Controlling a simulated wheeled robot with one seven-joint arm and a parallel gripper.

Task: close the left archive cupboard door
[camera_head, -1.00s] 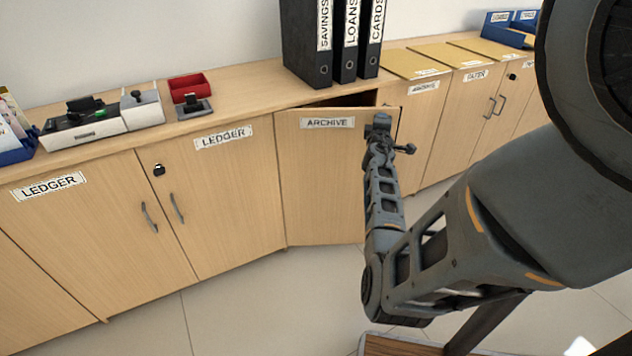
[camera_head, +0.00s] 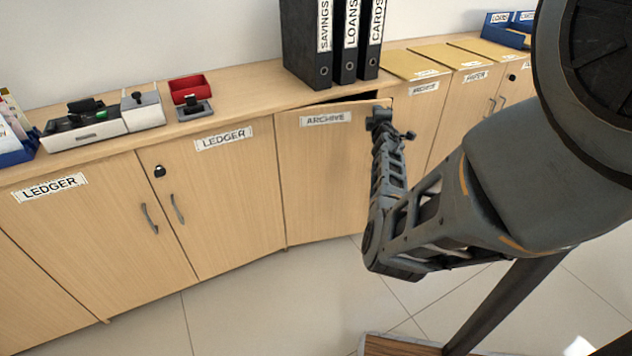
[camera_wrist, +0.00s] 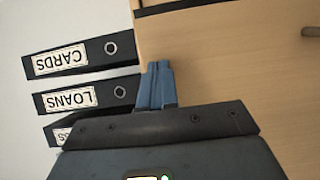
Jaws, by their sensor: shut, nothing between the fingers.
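The left archive cupboard door (camera_head: 322,180) is hinged on its left side and stands slightly ajar. A narrow dark gap (camera_head: 345,97) shows above its top edge. My gripper (camera_head: 379,113) is at the upper right part of the door, close to its free edge; my arm hides the lower right part of the door. In the wrist view my gripper (camera_wrist: 156,84) is shut, its blue fingers together and empty, in front of the wood surface. Whether the fingertips touch the door cannot be told for sure.
Black binders (camera_head: 307,45) stand on the counter above the door. The right archive door (camera_head: 418,120) is shut beside it. Yellow folders (camera_head: 410,64) lie on the counter.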

